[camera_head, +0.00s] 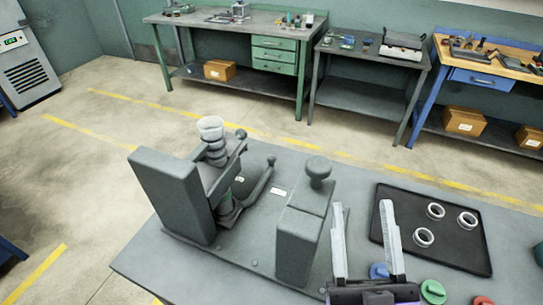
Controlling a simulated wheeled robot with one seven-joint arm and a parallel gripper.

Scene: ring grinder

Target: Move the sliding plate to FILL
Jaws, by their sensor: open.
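The grey grinder has a tall block (174,198) at left and a shorter block with a round knob (318,168) at right. Between them stands a stacked column (217,152) with a white cup-like top (210,127). A flat grey piece (229,172) beside the column may be the sliding plate; I cannot tell for sure. A lever with a ball end (262,182) slants beside it. Two small white labels, one on the base (279,192), are too small to read. My gripper (362,206) is open and empty, right of the knobbed block and apart from the column.
A black tray (455,254) with three white rings (435,211) lies to the right. Blue, green (433,291) and red round pieces sit near the front edge beside my gripper. Workbenches stand far behind, across open floor. The bench is clear behind the grinder.

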